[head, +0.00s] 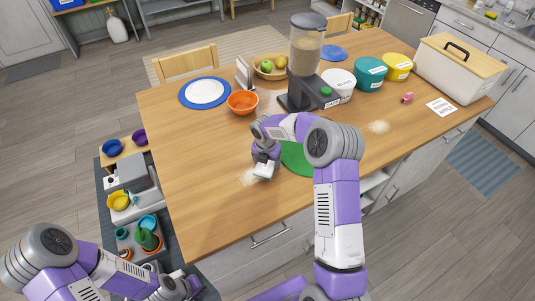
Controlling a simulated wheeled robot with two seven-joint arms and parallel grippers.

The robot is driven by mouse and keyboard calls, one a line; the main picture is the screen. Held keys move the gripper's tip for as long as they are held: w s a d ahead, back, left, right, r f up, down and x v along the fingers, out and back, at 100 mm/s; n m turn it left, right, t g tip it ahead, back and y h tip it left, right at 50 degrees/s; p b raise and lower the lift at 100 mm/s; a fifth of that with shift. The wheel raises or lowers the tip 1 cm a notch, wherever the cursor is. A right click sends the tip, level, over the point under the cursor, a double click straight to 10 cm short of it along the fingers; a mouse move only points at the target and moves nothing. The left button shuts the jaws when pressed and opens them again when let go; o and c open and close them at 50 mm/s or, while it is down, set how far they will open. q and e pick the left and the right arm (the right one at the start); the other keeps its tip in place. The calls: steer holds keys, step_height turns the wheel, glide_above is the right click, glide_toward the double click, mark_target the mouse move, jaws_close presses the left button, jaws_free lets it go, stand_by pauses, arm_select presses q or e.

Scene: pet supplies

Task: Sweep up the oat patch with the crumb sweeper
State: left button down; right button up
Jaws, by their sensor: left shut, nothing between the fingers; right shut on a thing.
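My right gripper (264,158) is shut on the crumb sweeper (263,171), a small pale thing with a teal edge, partly covered by the fingers. It is low at the table top, beside a pale crumbly patch of oats (248,178) near the table's front left. Whether the sweeper touches the wood is hard to tell. A second pale patch (379,126) lies further right on the table. My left gripper (186,284) is shut and empty, low at the bottom left, away from the table top.
A green round mat (299,159) lies just right of the sweeper, partly behind my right arm. A grain dispenser (304,55), orange bowl (242,102), fruit bowl (269,72) and several tubs stand behind. The table's left front is clear.

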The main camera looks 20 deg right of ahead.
mark_target(260, 164)
steer(key=shift+f+b, duration=0.3)
steer(key=shift+f, duration=0.35)
steer(key=shift+a+f, duration=0.2)
steer(key=shift+f, duration=0.15)
steer(key=shift+a+r, duration=0.1)
steer(key=shift+a, duration=0.35)
steer(key=shift+c, duration=0.4)
steer(key=shift+a+b, duration=0.4)
steer(key=shift+a, duration=0.35)
steer(key=shift+s+a+b, duration=0.2)
steer(key=shift+a+b, duration=1)
steer(key=shift+a, duration=3.25)
steer(key=shift+a+f+b, duration=0.2)
steer(key=shift+a+b, duration=0.15)
steer(key=shift+d+r+p, duration=0.3)
steer(key=shift+d, duration=0.25)
steer(key=shift+d+f+p, duration=0.1)
steer(key=shift+d+p, duration=0.25)
steer(key=shift+d, duration=0.9)
steer(key=shift+w+d+p, duration=0.2)
steer(key=shift+d+p, duration=1.1)
steer(key=shift+d, duration=3.2)
step_height(260, 164, up, 2)
steer(key=shift+r+p, duration=0.25)
steer(key=shift+p, duration=0.45)
steer(key=shift+a+r+p, duration=0.1)
steer(key=shift+r+p, duration=0.45)
steer(key=shift+r, duration=0.25)
steer(key=shift+r+p, duration=1.6)
steer(key=shift+r, duration=0.4)
